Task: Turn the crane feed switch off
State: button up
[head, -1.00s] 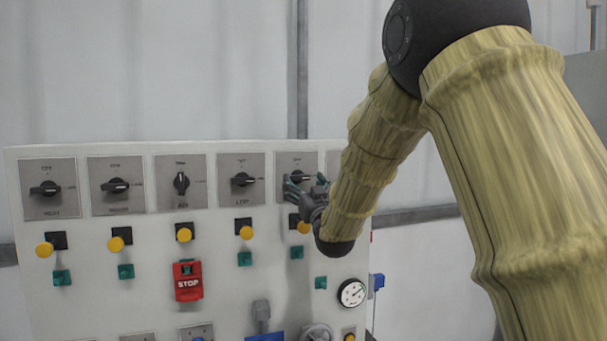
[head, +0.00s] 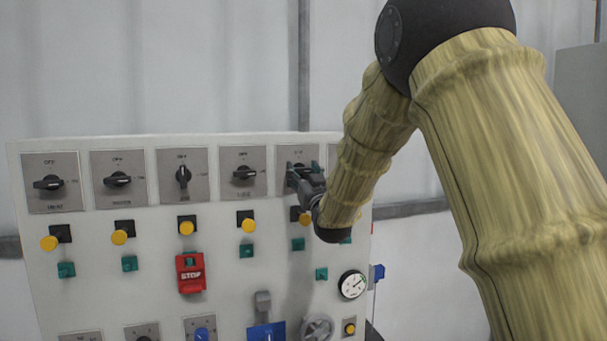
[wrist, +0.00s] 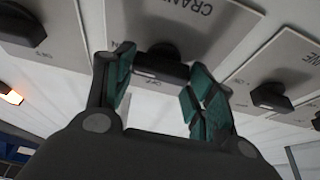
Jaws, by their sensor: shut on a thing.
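The crane switch is a black rotary knob (wrist: 160,66) on a grey plate marked CRANE (wrist: 200,18); the wrist view shows it tilted and upside down. In the head view its plate (head: 284,155) is the fifth in the top row, and my gripper covers the knob. My gripper (head: 301,172) is up against the plate. In the wrist view my gripper (wrist: 163,60) has its teal-padded fingers on either side of the knob, shut on it. The fingers hide the knob's ends, so I cannot tell its exact setting.
Similar switches flank it, one on the left (head: 244,172) and one at the right in the wrist view (wrist: 270,96). Yellow buttons (head: 246,224), teal buttons (head: 247,251), a red STOP box (head: 190,272) and a gauge (head: 352,284) sit lower on the white panel (head: 110,290).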

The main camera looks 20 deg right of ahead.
jog(key=shift+f+n+b, duration=0.1)
jog(key=shift+n+b, duration=0.4)
jog(key=shift+b, duration=0.2)
jog(key=n+y+b, duration=0.2)
jog(key=b, duration=0.1)
jog(key=shift+f+n, duration=0.15)
jog(key=shift+n, duration=0.25)
jog(key=n+y+b, duration=0.1)
jog(key=n+b, duration=0.2)
jog(key=shift+d+n+g+y, duration=0.1)
jog(key=shift+n+g+y, duration=0.3)
jog(key=n+g+y+b, duration=0.1)
jog(key=n+b, duration=0.1)
jog(key=n, duration=0.1)
jog(key=shift+n+y+b, duration=0.3)
jog(key=shift+n+b, duration=0.05)
jog(key=shift+n, duration=0.05)
jog(key=n+b, duration=0.1)
jog(key=n, duration=0.1)
jog(key=n+g+y, duration=0.1)
jog(key=n, duration=0.1)
jog(key=n+g+b, duration=0.1)
jog(key=n, duration=0.1)
jog(key=shift+r+y+b, duration=0.3)
jog(key=shift+b, duration=0.05)
jog(key=shift+r+n+g+b, duration=0.1)
jog(key=shift+n+g+b, duration=0.7)
jog(key=shift+n, duration=1.7)
jog(key=shift+g+p, duration=0.3)
jog(key=o, duration=1)
